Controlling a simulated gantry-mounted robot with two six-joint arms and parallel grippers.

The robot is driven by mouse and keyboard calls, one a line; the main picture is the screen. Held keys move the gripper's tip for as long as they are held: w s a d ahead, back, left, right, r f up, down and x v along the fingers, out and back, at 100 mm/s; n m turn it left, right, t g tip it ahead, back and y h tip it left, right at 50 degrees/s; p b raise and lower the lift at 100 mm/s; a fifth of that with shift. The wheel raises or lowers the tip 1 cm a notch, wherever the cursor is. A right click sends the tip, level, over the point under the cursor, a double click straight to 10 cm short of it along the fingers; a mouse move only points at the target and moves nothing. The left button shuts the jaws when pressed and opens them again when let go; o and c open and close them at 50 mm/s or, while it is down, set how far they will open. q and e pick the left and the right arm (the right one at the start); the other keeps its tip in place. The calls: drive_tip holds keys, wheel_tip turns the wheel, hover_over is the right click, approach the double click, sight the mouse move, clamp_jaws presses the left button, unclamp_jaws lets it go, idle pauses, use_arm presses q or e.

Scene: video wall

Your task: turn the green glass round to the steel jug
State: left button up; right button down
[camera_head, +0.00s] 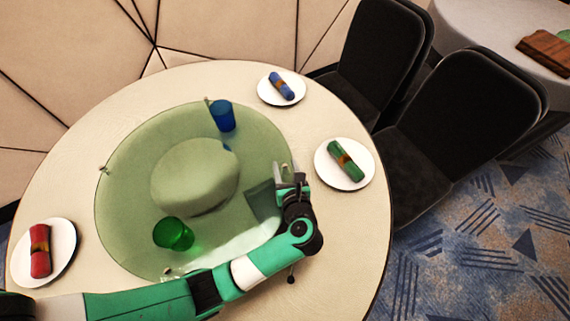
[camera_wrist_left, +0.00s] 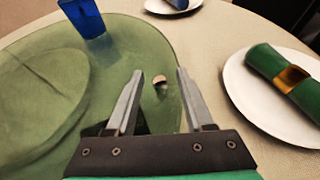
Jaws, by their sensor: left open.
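A green glass (camera_head: 173,234) stands on the near part of a translucent green turntable (camera_head: 130,170) in the middle of the round table. Small knobs stand on the turntable's rim, one at the left (camera_head: 104,169). My left gripper (camera_head: 287,170) is open at the turntable's right edge. In the left wrist view, a rim knob (camera_wrist_left: 160,82) lies between the lines of its open fingers (camera_wrist_left: 160,74); I cannot tell whether they touch it. The green glass is out of the left wrist view. No steel jug shows in either view. My right gripper is not in view.
A blue glass (camera_head: 222,117) stands on the turntable's far part. Plates with rolled napkins lie around it: red (camera_head: 40,250), blue (camera_head: 286,87) and green (camera_head: 346,159). Dark chairs (camera_head: 460,120) stand at the right. My left arm crosses the table's near side.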

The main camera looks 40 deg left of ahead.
use_arm(q)
drive_tip(key=p+v, duration=0.3)
drive_tip(key=v, duration=0.7)
drive_tip(key=shift+s+d, duration=0.25)
drive_tip(key=shift+s, duration=0.05)
drive_tip(key=shift+r, duration=0.1)
